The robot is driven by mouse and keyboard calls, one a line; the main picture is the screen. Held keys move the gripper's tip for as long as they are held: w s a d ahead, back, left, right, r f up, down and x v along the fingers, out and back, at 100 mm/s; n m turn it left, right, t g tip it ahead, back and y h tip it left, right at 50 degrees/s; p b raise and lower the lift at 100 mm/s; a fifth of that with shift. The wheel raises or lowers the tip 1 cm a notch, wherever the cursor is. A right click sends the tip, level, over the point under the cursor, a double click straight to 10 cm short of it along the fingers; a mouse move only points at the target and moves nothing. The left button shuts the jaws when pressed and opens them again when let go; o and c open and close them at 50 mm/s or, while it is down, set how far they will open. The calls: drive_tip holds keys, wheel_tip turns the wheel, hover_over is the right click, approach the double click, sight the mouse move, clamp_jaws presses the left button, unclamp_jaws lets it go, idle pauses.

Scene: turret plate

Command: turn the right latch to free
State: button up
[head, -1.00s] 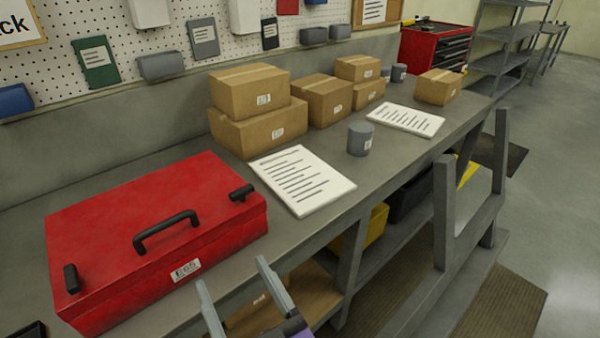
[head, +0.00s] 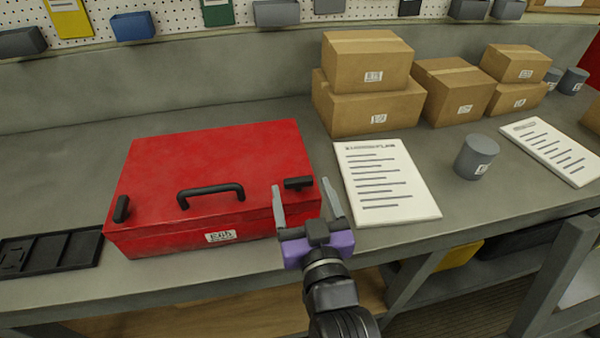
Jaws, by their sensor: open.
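A red case (head: 220,160) labelled E65 lies on the grey workbench. Its black carrying handle (head: 210,193) is on top near the front edge. The right latch (head: 298,183) is a short black bar at the front right corner, lying roughly along the front edge. The left latch (head: 121,209) is a black bar at the front left corner, pointing from front to back. My gripper (head: 304,190) is open. Its two grey fingers point away from me and appear on either side of the right latch in the head view; I cannot tell whether they touch it.
A black divided tray (head: 50,254) lies left of the case. A printed sheet (head: 386,182) lies close to the case's right. Cardboard boxes (head: 375,107) and a grey canister (head: 477,157) stand farther right. The bench behind the case is clear.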

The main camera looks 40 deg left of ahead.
sight(297, 179)
drive_tip(key=shift+p+x, duration=0.35)
drive_tip(key=shift+x, duration=1.8)
drive_tip(key=shift+c, duration=0.2)
drive_tip(key=shift+s, duration=0.1)
drive_tip(key=c, duration=1.3)
drive_tip(key=shift+c, duration=0.2)
